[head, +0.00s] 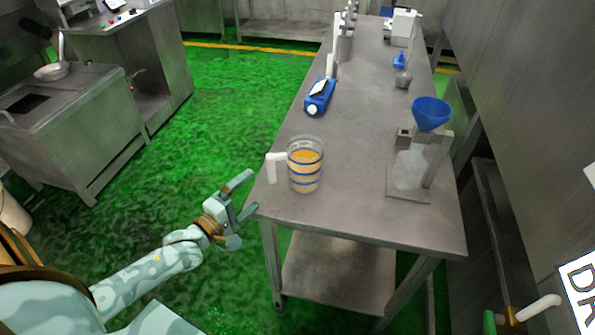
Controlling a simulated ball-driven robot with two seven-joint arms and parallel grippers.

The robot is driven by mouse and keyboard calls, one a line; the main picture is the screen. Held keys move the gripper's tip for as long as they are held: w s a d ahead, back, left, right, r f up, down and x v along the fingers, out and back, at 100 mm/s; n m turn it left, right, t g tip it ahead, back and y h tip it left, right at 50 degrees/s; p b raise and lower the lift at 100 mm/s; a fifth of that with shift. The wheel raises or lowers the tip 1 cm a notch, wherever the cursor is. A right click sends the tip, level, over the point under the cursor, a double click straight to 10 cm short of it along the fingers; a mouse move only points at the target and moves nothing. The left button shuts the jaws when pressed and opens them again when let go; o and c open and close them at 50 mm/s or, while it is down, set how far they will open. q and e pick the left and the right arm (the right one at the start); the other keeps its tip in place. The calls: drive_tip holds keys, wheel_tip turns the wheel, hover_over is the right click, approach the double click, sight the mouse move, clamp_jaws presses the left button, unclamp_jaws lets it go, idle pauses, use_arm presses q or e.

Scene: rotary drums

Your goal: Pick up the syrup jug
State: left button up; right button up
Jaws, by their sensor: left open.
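The syrup jug (305,170) is a clear jug with blue bands and amber content. It stands upright near the front left corner of the steel table (345,218). Its white handle (272,167) points left, toward the table's edge. My left gripper (246,193) is open and empty. In the picture it is left of and below the jug, beside the table's left edge, and apart from the handle. My right gripper does not show.
A stand with a blue funnel (431,113) is right of the jug. A blue device (320,96) lies behind the jug at the left edge. A small grey vessel (403,80) stands farther back. Green floor (225,120) is free left of the table.

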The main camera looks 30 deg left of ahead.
sight(274, 167)
use_arm(q)
drive_tip(key=w, duration=0.3)
drive_tip(key=w+b, duration=0.1)
drive_tip(key=w, duration=0.1)
drive_tip(key=shift+w+d+f, duration=0.15)
drive_tip(key=shift+w+d, duration=0.15)
drive_tip(key=shift+d, duration=0.1)
drive_tip(key=w+b, duration=0.1)
drive_tip(key=w, duration=0.5)
drive_tip(key=shift+d+b, duration=0.1)
drive_tip(key=shift+b, duration=0.2)
drive_tip(key=shift+c, duration=0.3)
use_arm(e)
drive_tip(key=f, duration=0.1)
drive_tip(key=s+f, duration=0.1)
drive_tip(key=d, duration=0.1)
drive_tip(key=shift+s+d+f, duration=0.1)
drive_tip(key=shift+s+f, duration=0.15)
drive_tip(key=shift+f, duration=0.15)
use_arm(q)
drive_tip(key=c, duration=0.9)
